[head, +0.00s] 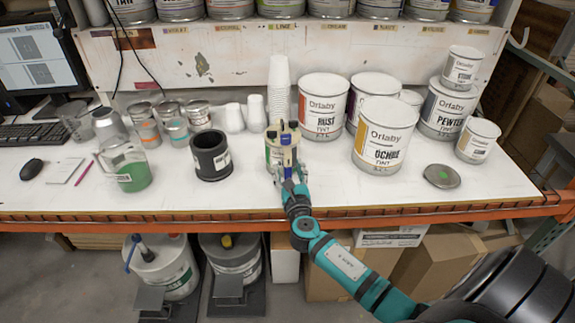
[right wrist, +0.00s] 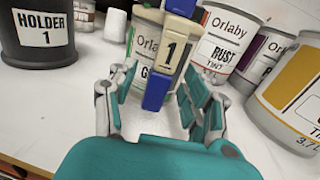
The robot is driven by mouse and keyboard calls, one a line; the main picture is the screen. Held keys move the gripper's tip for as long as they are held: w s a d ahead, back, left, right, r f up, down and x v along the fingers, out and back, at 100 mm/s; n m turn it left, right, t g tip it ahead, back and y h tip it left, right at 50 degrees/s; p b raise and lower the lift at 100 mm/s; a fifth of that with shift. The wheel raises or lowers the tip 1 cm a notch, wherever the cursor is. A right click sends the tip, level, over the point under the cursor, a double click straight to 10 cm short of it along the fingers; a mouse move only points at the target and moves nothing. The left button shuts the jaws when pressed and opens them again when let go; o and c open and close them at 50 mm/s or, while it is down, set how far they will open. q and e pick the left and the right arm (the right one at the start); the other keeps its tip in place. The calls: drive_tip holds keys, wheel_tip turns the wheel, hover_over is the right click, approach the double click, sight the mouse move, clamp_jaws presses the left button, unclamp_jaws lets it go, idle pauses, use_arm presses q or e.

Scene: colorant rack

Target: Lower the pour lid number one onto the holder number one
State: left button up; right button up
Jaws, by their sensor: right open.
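The pour lid number one (head: 286,146) is a cream and blue piece with a dark top. It sits upright on a small Orlaby can (head: 273,158). In the right wrist view the lid (right wrist: 172,52) shows its "1" label, with a blue part hanging below. My right gripper (head: 289,180) is at the near side of the lid. Its open fingers (right wrist: 155,85) stand on either side of the lid's lower blue part, with gaps visible. The holder number one (head: 211,158) is a black, open-topped cup left of the can; its label shows in the right wrist view (right wrist: 42,30). My left gripper is not in view.
A Rust can (head: 322,110) and an Ochre can (head: 383,138) stand right of the lid. White cup stacks (head: 279,85) stand behind it. A cup with green liquid (head: 130,170) stands left of the holder. The bench's orange front edge (head: 200,215) is near my arm.

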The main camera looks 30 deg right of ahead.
drive_tip(key=shift+x, duration=0.85)
clamp_jaws()
drive_tip(key=shift+r+p, duration=0.2)
drive_tip(key=shift+p, duration=0.1)
idle(0.4)
drive_tip(key=shift+r+p, duration=0.3)
drive_tip(key=shift+r, duration=0.05)
